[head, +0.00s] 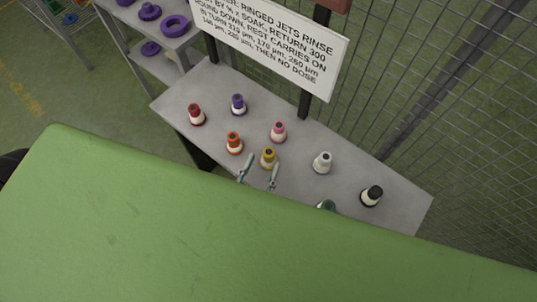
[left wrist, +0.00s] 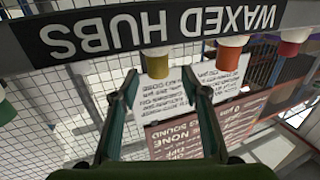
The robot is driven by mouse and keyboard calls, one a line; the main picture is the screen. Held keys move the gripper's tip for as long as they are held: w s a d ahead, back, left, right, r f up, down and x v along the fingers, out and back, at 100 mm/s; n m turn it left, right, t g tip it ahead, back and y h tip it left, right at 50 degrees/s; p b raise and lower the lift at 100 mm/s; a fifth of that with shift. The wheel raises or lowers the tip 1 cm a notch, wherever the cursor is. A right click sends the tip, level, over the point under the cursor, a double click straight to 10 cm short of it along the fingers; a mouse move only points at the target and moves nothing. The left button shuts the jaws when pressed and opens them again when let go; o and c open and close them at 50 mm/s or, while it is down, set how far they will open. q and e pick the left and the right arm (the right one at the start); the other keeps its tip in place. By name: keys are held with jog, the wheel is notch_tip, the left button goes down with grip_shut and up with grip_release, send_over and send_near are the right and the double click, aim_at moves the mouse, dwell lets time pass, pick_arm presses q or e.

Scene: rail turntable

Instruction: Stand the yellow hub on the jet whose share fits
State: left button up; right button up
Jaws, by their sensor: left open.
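The yellow hub (head: 268,158) stands upright on the grey table (head: 300,178), yellow above a pale base. My left gripper (head: 259,169) is open at the near side of this hub, with nothing between its fingers. In the left wrist view, which shows the scene upside down, the yellow hub (left wrist: 157,63) appears beyond the open fingertips (left wrist: 167,87), apart from them as far as I can tell. I cannot make out any jet for certain. My right gripper is not in view.
Red (head: 196,114), purple (head: 238,104), orange (head: 234,142), pink (head: 278,132), white (head: 322,162) and black (head: 372,195) hubs stand around; a green one (head: 327,205) is partly hidden. A sign (head: 270,45) about ringed jets and wire mesh (head: 450,110) rise behind.

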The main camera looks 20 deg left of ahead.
aim_at(267, 159)
pick_arm(q)
jog(key=w, duration=0.3)
jog(key=w+p, duration=0.1)
jog(key=shift+w+d, duration=0.15)
jog(key=shift+d, duration=0.1)
jog(key=shift+w+f, duration=0.1)
jog(key=shift+w, duration=0.35)
grip_shut()
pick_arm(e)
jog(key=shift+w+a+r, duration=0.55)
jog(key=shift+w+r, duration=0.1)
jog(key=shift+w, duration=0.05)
